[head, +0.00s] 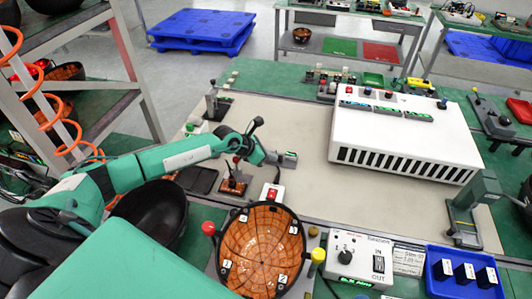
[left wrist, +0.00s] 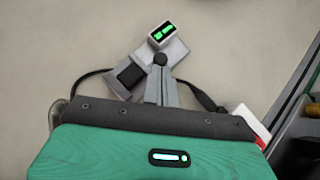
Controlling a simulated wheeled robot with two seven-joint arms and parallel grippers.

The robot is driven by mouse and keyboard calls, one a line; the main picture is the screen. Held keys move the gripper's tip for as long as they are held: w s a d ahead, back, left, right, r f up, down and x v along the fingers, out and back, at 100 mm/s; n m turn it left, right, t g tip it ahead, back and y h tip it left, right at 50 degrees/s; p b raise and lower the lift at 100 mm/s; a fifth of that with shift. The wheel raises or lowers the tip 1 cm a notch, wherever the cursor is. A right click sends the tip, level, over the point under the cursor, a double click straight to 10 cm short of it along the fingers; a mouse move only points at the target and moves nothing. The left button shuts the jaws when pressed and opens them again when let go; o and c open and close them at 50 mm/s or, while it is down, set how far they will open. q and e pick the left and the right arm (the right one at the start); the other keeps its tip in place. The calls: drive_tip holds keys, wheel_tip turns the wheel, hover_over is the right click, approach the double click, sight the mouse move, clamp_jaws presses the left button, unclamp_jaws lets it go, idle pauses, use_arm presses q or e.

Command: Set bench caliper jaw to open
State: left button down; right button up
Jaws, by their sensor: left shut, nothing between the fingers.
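The bench caliper (head: 289,159) is a small grey device lying on the beige mat. In the left wrist view, the caliper (left wrist: 172,53) shows a grey body, a small box with a lit green display, and a dark block. A black round knob (left wrist: 160,58) sits on it, just at the fingertips. My left gripper (head: 273,160) is beside the caliper in the head view. In the left wrist view, its fingers (left wrist: 162,82) are together with nothing between them, their tips at the knob; I cannot tell if they touch. The jaw setting is unclear. My right gripper is not in view.
A white vented box (head: 400,140) stands on the mat to the right. A round orange-lined bowl (head: 262,250) is at the front, with a red-switch block (head: 273,193) behind it. A small brown-based lever device (head: 234,182) stands close to my left gripper. Mat is clear behind the caliper.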

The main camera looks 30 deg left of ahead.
use_arm(q)
drive_tip(key=shift+d, duration=0.1)
drive_tip(key=shift+w+d, duration=0.25)
drive_tip(key=shift+d, duration=0.75)
drive_tip(key=shift+a+r, duration=0.1)
drive_tip(key=shift+a, duration=0.05)
